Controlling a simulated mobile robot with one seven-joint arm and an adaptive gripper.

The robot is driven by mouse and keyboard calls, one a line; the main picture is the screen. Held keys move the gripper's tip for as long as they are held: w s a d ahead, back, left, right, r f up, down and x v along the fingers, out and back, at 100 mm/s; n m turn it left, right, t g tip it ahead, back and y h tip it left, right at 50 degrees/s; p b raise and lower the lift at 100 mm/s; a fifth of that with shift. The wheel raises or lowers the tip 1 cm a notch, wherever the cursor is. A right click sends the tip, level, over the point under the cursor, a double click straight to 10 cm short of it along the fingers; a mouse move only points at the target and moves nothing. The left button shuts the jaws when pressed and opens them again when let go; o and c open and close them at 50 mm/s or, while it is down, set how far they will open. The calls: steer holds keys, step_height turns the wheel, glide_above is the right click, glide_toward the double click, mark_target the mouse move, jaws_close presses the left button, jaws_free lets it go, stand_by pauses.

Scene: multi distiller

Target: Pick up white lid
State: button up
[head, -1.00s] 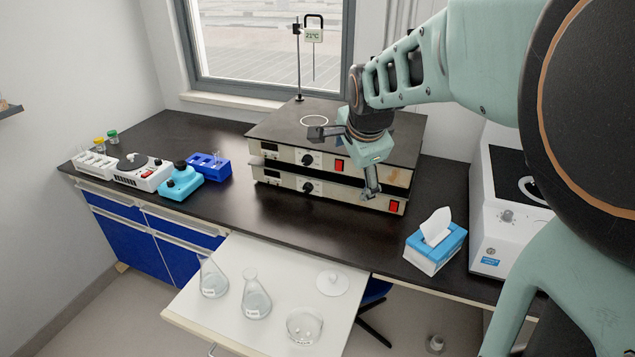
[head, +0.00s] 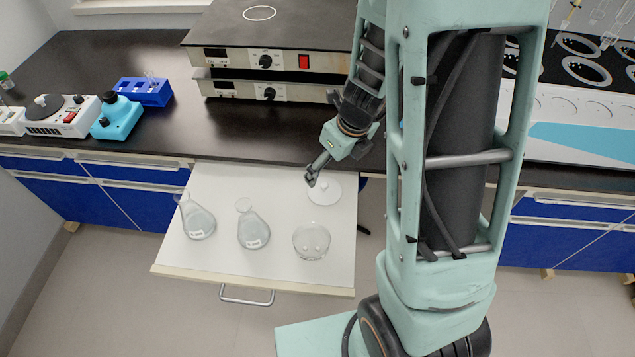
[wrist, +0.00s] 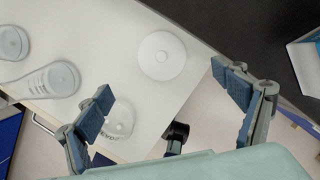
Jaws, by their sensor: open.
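The white lid (head: 326,193) is a round disc with a small knob. It lies flat on the white pull-out board at its right back part. In the wrist view the lid (wrist: 162,55) shows whole, beyond the fingertips and above the middle of the picture. My gripper (head: 311,177) is at the lid's upper left edge in the head view. In the wrist view my gripper (wrist: 168,88) has its two fingers wide apart with nothing between them. The lid looks apart from the fingers. One finger is mostly hidden in the head view.
The white board (head: 225,262) also holds two glass flasks, the left one (head: 197,219) and the right one (head: 252,228), and a glass dish (head: 311,241) in front of the lid. Stacked hotplates (head: 280,95) stand on the black bench behind. A blue tissue box (wrist: 307,62) is near the wrist view's right edge.

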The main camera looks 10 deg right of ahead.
steer(key=b, duration=0.2)
glide_above(327, 188)
steer(key=s, duration=0.1)
step_height(327, 188, down, 5)
steer(key=shift+d+r, duration=0.1)
steer(key=shift+d, duration=0.05)
steer(key=shift+b+x, duration=1.45)
steer(key=shift+x, duration=1.7)
steer(key=shift+d, duration=0.15)
steer(key=shift+s+r, duration=0.1)
steer(key=c, duration=1.5)
steer(key=shift+s, duration=0.15)
steer(key=c, duration=0.8)
jaws_close()
